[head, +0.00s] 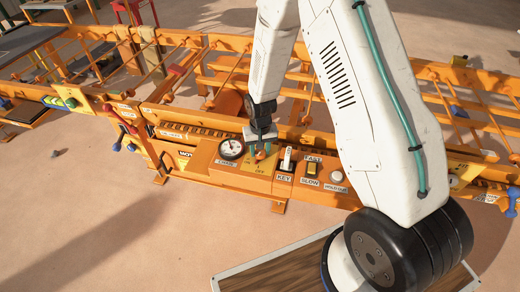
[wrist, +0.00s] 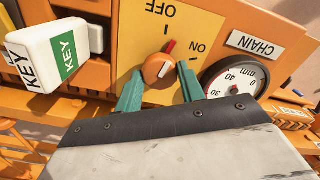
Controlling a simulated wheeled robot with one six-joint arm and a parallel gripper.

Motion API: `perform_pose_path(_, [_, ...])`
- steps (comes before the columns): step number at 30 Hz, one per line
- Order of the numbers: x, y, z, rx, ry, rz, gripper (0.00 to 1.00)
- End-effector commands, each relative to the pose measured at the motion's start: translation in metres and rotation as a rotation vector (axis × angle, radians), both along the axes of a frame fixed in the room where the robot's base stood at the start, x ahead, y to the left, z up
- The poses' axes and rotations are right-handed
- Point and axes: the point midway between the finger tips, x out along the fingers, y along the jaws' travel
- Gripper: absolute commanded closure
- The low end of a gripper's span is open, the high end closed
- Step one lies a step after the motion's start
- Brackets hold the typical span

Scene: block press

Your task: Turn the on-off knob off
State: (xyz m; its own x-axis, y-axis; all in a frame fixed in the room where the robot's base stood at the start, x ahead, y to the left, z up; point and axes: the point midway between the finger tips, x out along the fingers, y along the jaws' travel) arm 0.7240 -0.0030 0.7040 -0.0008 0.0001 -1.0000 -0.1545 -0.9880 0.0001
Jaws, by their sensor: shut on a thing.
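A round gauge (head: 231,149) labelled CHAIN sits left of the knob in the head view. A white KEY switch (head: 286,160) stands up close on the right, with a FAST/SLOW switch (head: 312,169) and a white button (head: 337,177) beyond. Orange rails lie behind.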

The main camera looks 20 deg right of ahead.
Motion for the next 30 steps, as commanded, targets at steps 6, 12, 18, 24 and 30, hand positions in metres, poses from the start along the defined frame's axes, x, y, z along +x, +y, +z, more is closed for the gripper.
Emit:
perform_pose_path(6, [0.0011, 0.0002, 0.0007, 0.000, -0.003, 0.160, 0.84])
perform_pose_path(12, [0.0012, 0.0001, 0.0008, 0.000, -0.003, 0.260, 0.84])
perform_pose_path(18, [0.0013, 0.0001, 0.0008, 0.000, -0.003, 0.312, 0.84])
perform_pose_path(24, [0.0014, 0.0001, 0.0008, 0.000, -0.004, 0.328, 0.84])
perform_pose_path(30, [0.0014, 0.0001, 0.0008, 0.000, -0.004, 0.329, 0.84])
